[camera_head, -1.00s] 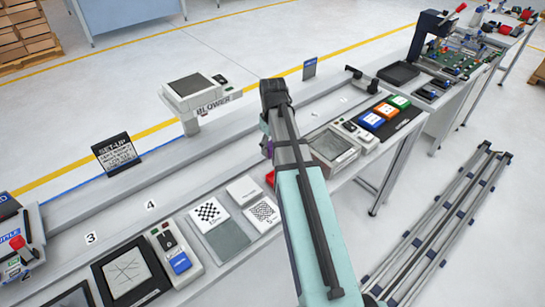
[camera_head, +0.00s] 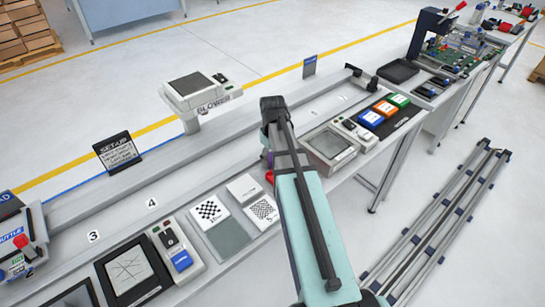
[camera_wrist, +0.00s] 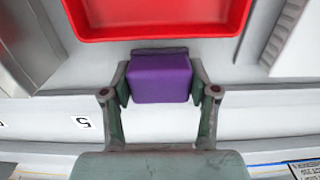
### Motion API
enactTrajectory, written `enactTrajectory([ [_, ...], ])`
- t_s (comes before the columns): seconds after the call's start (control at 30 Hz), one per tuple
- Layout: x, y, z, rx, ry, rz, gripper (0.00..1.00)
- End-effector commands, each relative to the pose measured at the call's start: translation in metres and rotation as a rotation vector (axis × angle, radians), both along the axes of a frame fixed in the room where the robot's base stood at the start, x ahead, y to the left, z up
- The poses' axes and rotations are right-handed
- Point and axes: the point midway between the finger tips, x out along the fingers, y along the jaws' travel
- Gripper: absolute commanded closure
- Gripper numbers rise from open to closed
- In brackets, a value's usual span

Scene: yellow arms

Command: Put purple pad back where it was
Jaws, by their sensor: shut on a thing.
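The purple pad (camera_wrist: 160,79) is a small block between the two fingers of my gripper (camera_wrist: 160,88) in the wrist view. The gripper is shut on it. In the head view only a sliver of the pad (camera_head: 269,158) shows beside my arm, which hides most of the gripper. A red tray (camera_wrist: 155,34) lies just beyond the pad in the wrist view, with a small gap between them in the picture. A bit of its red edge (camera_head: 269,178) shows in the head view. I cannot tell whether the pad touches the bench.
White and checkered tiles (camera_head: 209,211) lie left of my arm on the bench. A grey-screened device (camera_head: 331,144) and a black tray with orange, blue and green blocks (camera_head: 371,118) stand to the right. A blower stand (camera_head: 202,92) is behind the bench.

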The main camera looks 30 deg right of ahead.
Motion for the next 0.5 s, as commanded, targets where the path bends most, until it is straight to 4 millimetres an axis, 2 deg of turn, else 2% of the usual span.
enactTrajectory([
  [0.13, 0.0, 0.0, -0.0041, 0.0, 0.0, 0.0, 0.78],
  [0.17, 0.0001, 0.0, -0.0033, 0.0, 0.0, 0.0, 0.3],
  [0.2, 0.0, 0.0, -0.0031, 0.0, 0.0, 0.0, 0.16],
  [0.5, 0.0, 0.0, -0.0028, 0.0, 0.0, 0.0, 0.16],
])
